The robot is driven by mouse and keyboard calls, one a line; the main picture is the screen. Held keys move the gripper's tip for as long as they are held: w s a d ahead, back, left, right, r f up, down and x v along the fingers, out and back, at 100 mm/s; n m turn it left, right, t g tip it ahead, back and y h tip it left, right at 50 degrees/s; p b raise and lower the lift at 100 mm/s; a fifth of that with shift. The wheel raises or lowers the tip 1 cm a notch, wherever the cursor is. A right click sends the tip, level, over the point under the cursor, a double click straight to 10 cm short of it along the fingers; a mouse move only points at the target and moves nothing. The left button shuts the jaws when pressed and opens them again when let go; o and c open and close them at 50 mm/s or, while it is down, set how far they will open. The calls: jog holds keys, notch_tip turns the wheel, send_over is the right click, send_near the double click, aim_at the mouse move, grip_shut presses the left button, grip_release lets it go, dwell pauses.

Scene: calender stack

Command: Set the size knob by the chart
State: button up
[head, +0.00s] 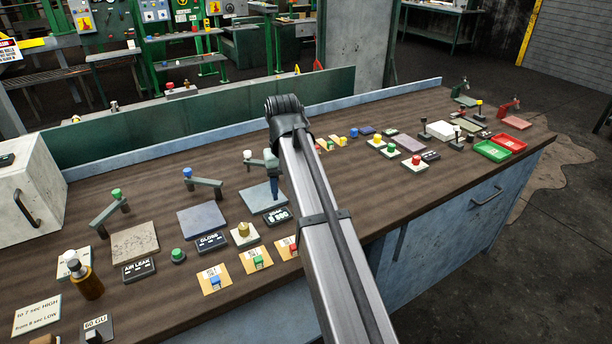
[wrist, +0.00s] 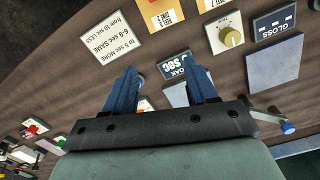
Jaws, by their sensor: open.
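A tan round knob (head: 243,231) sits on a white plate on the bench; it also shows in the wrist view (wrist: 232,38), and its small label is not readable. A white chart card (wrist: 110,38) in the wrist view reads, upside down, "to 5 sec MORE, 6-9 sec SAME, from 10 sec LESS". A dark SOAK display (head: 278,215) stands near the knob; its number is unclear, and it also shows in the wrist view (wrist: 181,66). My gripper (wrist: 163,80) is open and empty, its blue fingers above the bench beside the SOAK display, apart from the knob.
Yellow cards with blue, green and red blocks (head: 214,281) lie along the front edge. A GLOSS display (head: 211,242) and grey pads with posts stand left. A bottle (head: 84,279) and another chart card (head: 37,316) are far left. Red and green trays (head: 492,151) are far right.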

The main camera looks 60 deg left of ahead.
jog(key=w+a+r+n, duration=0.3)
jog(key=w+a+n, duration=1.2)
jog(key=a+n, duration=0.15)
jog(key=f, duration=0.9)
jog(key=d+f, duration=0.1)
jog(key=f, duration=0.4)
jog(key=shift+s+f, duration=0.15)
jog(key=shift+s, duration=0.05)
jog(key=c, duration=1.1)
jog(key=shift+o, duration=0.2)
